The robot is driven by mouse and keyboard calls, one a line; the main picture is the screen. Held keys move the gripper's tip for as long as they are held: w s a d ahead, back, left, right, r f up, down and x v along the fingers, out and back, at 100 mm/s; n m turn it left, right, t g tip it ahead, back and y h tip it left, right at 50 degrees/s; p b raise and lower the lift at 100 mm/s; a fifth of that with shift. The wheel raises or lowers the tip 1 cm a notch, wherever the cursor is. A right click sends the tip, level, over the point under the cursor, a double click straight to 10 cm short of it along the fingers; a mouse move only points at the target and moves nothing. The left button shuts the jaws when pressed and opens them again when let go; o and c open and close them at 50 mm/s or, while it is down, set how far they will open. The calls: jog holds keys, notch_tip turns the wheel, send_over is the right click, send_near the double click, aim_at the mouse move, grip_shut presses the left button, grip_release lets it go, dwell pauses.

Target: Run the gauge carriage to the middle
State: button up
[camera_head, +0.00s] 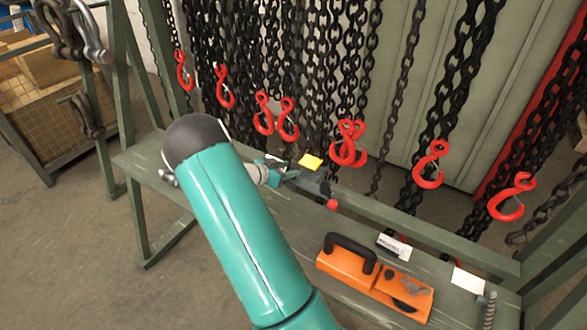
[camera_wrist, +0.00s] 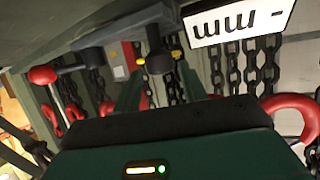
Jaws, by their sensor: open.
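A dark grey device with a yellow top plate (camera_head: 311,162) sits on the green bench; it looks like the gauge, but I cannot make out its carriage clearly. A lever with a red ball (camera_head: 332,204) sticks out at its front right; the red ball also shows in the wrist view (camera_wrist: 42,75). My gripper (camera_head: 284,174) is at the device's left side. In the wrist view my gripper (camera_wrist: 158,82) is open, with a dark round knob (camera_wrist: 157,63) in line between its fingers. I cannot tell if they touch it. A white plate with black marks (camera_wrist: 238,22) is beside it.
Black chains with red hooks (camera_head: 348,145) hang close behind the bench. The bench (camera_head: 265,212) is bare left of the case.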

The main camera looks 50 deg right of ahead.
jog(key=v, duration=1)
